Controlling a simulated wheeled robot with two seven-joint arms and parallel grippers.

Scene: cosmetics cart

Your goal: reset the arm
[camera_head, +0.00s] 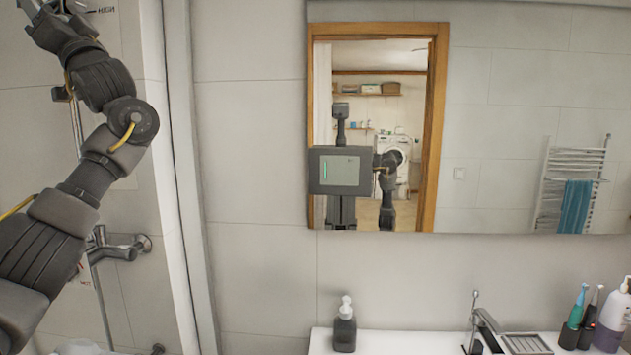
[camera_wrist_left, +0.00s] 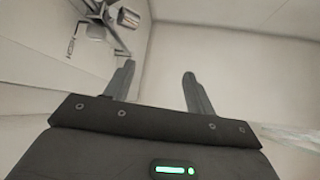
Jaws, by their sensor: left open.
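My left arm (camera_head: 75,190) rises from the lower left of the head view, bends at a joint and runs up toward the top left corner, in front of the tiled shower wall. Its fingers cannot be made out there. In the left wrist view my left gripper (camera_wrist_left: 158,73) has its two fingers apart with nothing between them, facing a plain pale wall. My right gripper is not in view.
A shower mixer (camera_head: 118,246) is on the wall beside my left arm. A dark soap dispenser (camera_head: 345,332), a tap (camera_head: 487,320) and toothbrushes (camera_head: 577,308) stand along the white counter (camera_head: 400,343). A large mirror (camera_head: 500,100) hangs above, reflecting me and a doorway.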

